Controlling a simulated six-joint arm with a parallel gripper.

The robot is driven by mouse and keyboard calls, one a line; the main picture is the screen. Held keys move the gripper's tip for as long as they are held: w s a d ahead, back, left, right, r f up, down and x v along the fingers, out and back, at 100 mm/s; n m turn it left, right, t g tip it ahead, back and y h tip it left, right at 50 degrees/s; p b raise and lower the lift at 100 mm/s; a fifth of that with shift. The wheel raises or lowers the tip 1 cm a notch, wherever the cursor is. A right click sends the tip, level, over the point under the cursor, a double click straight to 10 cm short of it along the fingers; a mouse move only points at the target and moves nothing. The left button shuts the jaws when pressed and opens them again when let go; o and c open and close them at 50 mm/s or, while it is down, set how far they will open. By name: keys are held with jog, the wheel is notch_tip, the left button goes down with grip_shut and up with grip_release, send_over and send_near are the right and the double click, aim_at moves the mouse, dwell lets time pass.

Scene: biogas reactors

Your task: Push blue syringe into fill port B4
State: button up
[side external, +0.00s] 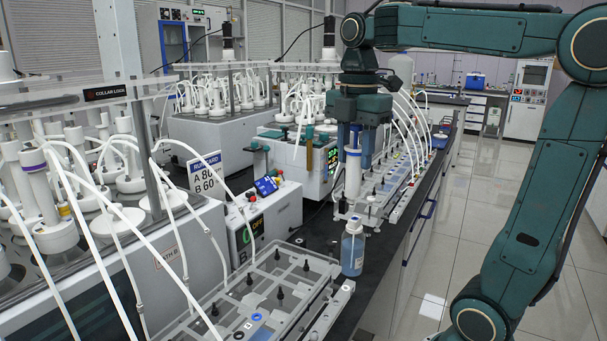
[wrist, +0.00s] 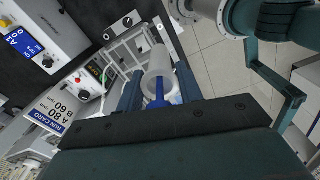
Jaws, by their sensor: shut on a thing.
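My gripper (side external: 353,146) points down over the bench and is shut on the blue syringe (side external: 352,172). In the wrist view the syringe's translucent white barrel (wrist: 159,64) and blue plunger sit between the two dark fingers of my gripper (wrist: 158,88). The syringe hangs roughly upright above the near end of the far port tray (side external: 400,185). I cannot tell whether its tip touches a port. Fill port B4 cannot be picked out; the port labels are too small to read, and the syringe hides what lies beneath it.
A bottle of blue liquid (side external: 352,250) stands on the dark bench in front of the far tray. A nearer tray (side external: 232,300) has several dark ports. White hoses arch over both trays. A control box (side external: 262,215) and a run card (side external: 206,175) stand at the left.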

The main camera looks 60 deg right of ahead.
jog(key=shift+r, duration=0.85)
dwell(0.4)
jog(key=w+a+f+n, duration=0.3)
jog(key=w+a+f, duration=0.1)
jog(key=a, duration=0.6)
jog(key=w+a+f+n, duration=0.3)
jog(key=a+f, duration=0.4)
jog(key=a, duration=0.3)
jog(key=shift+w+f, duration=0.15)
jog(key=shift+w, duration=0.65)
jog(key=shift+f, duration=0.15)
jog(key=shift+f, duration=2.35)
jog(key=shift+f, duration=1)
dwell(0.4)
